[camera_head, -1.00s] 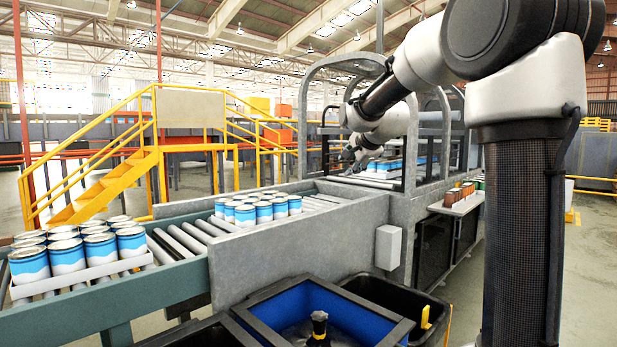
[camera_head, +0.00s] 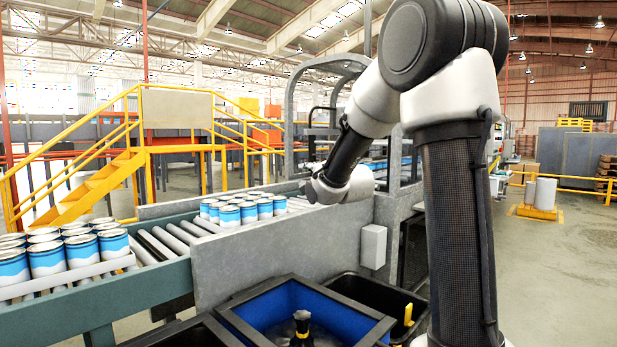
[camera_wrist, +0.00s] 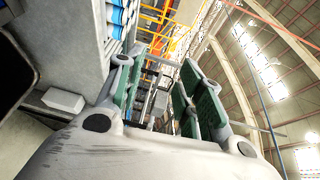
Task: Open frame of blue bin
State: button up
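The blue bin (camera_head: 345,310) stands low at the bottom centre of the head view, with blue inner walls. A dark square frame (camera_head: 247,293) lies around its top. A dark knob-like post (camera_head: 302,322) with a bit of yellow shows at the near side of the bin, and the bin's near edge is cut off. My gripper (camera_head: 312,190) is above and beyond the bin, beside the grey conveyor wall and well apart from the frame. In the wrist view my gripper (camera_wrist: 160,68) has its green-padded fingers spread with nothing held between them.
A black bin (camera_head: 385,292) with a yellow handle (camera_head: 408,313) stands right of the blue one. The grey conveyor wall (camera_head: 285,243) and a grey box (camera_head: 373,246) rise behind them. Blue-and-white cans (camera_head: 240,210) sit on the rollers.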

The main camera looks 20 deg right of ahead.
jog(key=shift+w, duration=0.4)
grip_shut()
jog(key=c, duration=0.7)
grip_release()
jog(key=shift+c, duration=0.2)
jog(key=o, duration=0.7)
jog(key=shift+o, duration=0.2)
jog(key=s, duration=1.2)
jog(key=shift+r, duration=0.3)
